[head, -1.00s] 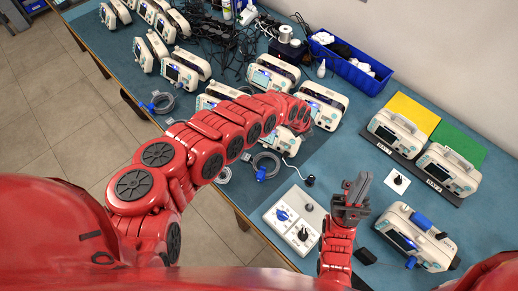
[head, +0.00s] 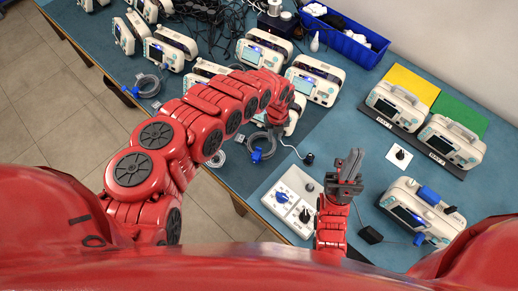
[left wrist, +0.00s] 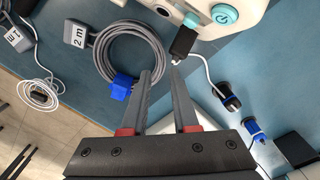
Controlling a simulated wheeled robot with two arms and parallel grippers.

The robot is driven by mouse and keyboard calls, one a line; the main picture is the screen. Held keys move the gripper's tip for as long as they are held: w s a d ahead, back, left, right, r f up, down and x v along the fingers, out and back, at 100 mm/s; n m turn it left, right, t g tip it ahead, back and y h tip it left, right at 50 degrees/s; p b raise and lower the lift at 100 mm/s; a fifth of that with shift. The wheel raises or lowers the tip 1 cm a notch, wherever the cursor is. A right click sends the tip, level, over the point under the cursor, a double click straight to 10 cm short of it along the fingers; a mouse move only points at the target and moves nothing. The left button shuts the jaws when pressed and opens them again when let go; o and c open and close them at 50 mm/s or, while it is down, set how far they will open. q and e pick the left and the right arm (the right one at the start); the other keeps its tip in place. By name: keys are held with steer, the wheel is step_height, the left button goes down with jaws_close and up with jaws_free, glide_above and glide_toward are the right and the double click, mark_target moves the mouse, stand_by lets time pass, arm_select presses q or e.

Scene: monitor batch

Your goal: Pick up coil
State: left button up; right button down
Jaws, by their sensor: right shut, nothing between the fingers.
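A grey cable coil (head: 251,141) with a blue connector (head: 258,155) lies on the blue bench top near its front edge. In the left wrist view the coil (left wrist: 104,50) lies beyond the left finger, with a tag reading "2 m" beside it. My left gripper (head: 279,124) is above the bench, just right of the coil; its fingers (left wrist: 167,62) are apart with nothing gripped between them. Another grey coil (head: 148,92) lies farther left. A small white coil (left wrist: 40,96) lies at the left. My right gripper (head: 349,160) is shut and empty above the bench.
White monitors (head: 315,79) stand around the left arm. A white box with knobs (head: 291,203) sits in front, and a white cable with a black plug (head: 308,159) lies nearby. A blue bin (head: 345,40) stands at the back.

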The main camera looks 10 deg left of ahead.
mark_target(274, 143)
arm_select(q)
steer(key=f+b, duration=0.3)
steer(key=f, duration=0.2)
steer(key=shift+w+f, duration=0.2)
steer(key=shift+r, duration=0.1)
steer(key=shift+a, duration=0.1)
steer(key=shift+s, duration=0.1)
jaws_close()
